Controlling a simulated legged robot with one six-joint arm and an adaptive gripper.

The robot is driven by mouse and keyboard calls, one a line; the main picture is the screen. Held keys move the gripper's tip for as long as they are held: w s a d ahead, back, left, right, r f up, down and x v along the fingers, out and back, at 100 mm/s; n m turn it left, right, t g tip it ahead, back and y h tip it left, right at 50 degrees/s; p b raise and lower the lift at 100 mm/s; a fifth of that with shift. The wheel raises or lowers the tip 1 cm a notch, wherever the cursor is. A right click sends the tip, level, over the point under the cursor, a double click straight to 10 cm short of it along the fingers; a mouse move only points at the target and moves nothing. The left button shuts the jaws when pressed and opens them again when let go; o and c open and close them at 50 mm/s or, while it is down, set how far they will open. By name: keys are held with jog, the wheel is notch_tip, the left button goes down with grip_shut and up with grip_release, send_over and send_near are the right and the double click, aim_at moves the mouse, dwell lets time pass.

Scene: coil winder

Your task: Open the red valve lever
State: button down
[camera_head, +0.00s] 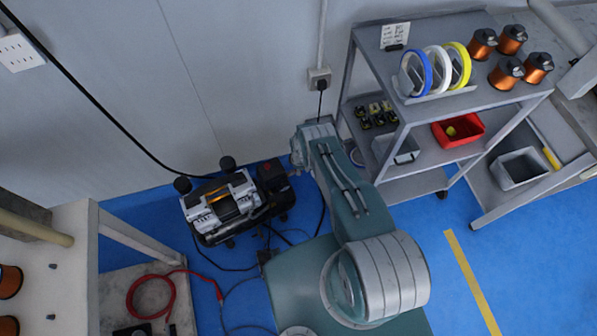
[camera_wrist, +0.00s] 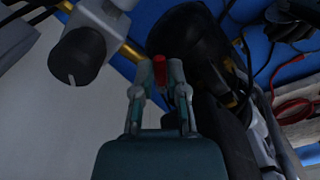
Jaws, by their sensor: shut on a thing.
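The red valve lever (camera_wrist: 159,70) shows in the wrist view as a short red piece between the fingertips. My gripper (camera_wrist: 159,82) is shut on it, with one finger on each side. The lever's lower part and its mount are hidden by the fingers. In the head view, the black and silver compressor-like machine (camera_head: 222,205) stands on the blue floor beside the wall. My arm reaches toward its right end, and the lever cannot be made out clearly there.
A black knob (camera_wrist: 78,56) is left of the gripper in the wrist view. A grey shelf cart (camera_head: 455,103) with tape rolls, copper spools and a red bin (camera_head: 458,130) stands at the right. A table (camera_head: 70,270) is at the lower left. Cables cross the floor.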

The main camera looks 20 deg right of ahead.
jog(key=shift+w+d+n, duration=0.1)
jog(key=shift+w+n, duration=0.3)
jog(key=shift+n, duration=0.95)
jog(key=shift+w+d+n, duration=0.1)
jog(key=shift+w+n, duration=0.3)
jog(key=shift+n, duration=1)
jog(key=shift+w+n, duration=0.4)
jog(key=shift+n, duration=0.95)
jog(key=c, duration=0.7)
grip_release()
jog(key=shift+w, duration=0.1)
jog(key=shift+w+r, duration=0.1)
jog(key=shift+r, duration=0.5)
notch_tip(320, 180, up, 11)
jog(key=shift+f, duration=0.2)
